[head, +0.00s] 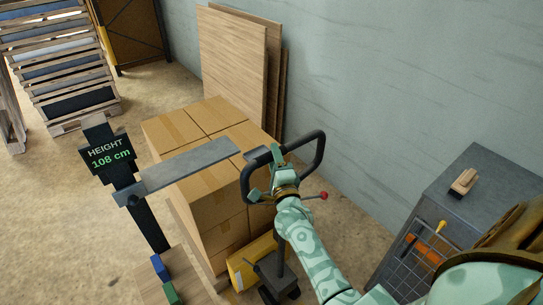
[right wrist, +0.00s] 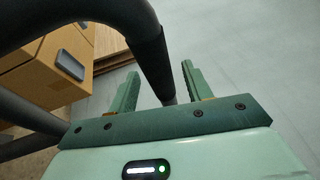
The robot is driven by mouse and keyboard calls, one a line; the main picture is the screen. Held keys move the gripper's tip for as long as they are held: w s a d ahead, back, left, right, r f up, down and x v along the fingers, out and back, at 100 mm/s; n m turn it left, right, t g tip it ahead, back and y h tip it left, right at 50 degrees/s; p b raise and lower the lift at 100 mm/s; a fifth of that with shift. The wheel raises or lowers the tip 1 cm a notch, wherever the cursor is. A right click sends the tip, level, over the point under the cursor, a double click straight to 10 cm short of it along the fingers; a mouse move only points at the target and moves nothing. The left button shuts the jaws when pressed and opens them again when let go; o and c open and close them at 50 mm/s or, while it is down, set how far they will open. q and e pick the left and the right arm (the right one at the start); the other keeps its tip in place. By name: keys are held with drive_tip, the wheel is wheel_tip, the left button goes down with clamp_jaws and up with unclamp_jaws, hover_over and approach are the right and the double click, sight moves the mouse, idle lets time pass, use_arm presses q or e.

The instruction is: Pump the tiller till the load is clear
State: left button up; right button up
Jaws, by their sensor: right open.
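The tiller's black loop handle (head: 320,150) stands in front of the boxes in the head view. Its shaft (head: 281,250) runs down to the yellow-and-dark truck (head: 248,264). My right gripper (head: 268,172) is at the loop, open. In the right wrist view, a dark handle bar (right wrist: 156,60) passes between the two spread fingers (right wrist: 160,78). The load is a stack of cardboard boxes (head: 225,195). A grey bar (head: 190,166) reaches over the near boxes from a black post (head: 150,222), whose sign (head: 108,153) reads "HEIGHT 108 cm". My left gripper is out of view.
Wooden boards (head: 232,60) lean on the grey wall behind the boxes. A grey cabinet (head: 465,185) with a brush (head: 464,181) on top and a wire rack (head: 415,262) stands at the right.

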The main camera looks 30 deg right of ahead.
drive_tip(key=b+x, duration=0.1)
drive_tip(key=x, duration=0.2)
drive_tip(key=shift+w, duration=0.1)
clamp_jaws()
